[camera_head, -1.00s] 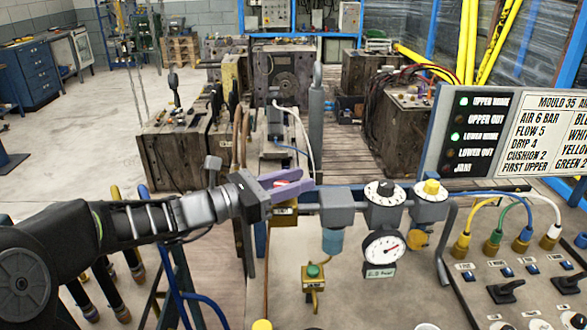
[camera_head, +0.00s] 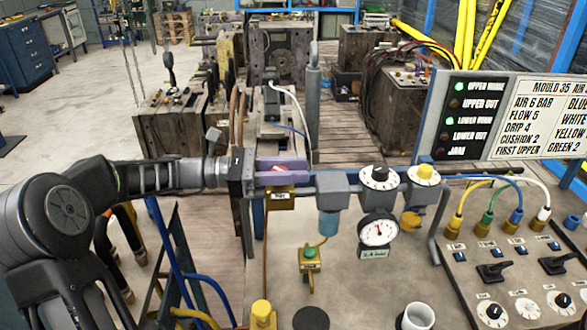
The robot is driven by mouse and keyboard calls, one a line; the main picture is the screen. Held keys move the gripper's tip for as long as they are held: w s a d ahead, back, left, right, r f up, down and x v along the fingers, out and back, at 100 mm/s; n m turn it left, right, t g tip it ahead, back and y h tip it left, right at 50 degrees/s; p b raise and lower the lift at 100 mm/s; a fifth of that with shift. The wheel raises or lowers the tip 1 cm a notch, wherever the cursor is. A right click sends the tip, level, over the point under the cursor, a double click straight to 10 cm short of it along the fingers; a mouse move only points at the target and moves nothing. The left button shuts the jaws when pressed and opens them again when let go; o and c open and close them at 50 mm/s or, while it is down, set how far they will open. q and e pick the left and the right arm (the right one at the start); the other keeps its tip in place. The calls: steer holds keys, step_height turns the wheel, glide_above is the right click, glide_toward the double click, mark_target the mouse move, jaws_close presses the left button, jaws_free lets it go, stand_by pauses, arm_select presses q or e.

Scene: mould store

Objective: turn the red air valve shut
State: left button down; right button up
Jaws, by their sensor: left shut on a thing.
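My left gripper (camera_head: 298,170) reaches in from the left, level, and is shut on that handle. The fingers hide most of the handle, so its exact angle is hard to tell. My right gripper is not in view.
Right of the valve on the same line stand a grey unit with a blue bowl (camera_head: 328,222), a black dial (camera_head: 380,178), a pressure gauge (camera_head: 378,231) and a yellow knob (camera_head: 425,172).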

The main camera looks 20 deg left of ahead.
arm_select(q)
steer(key=c, duration=1)
jaws_free()
steer(key=shift+c, duration=0.2)
step_height(320, 180, up, 10)
steer(key=p, duration=0.1)
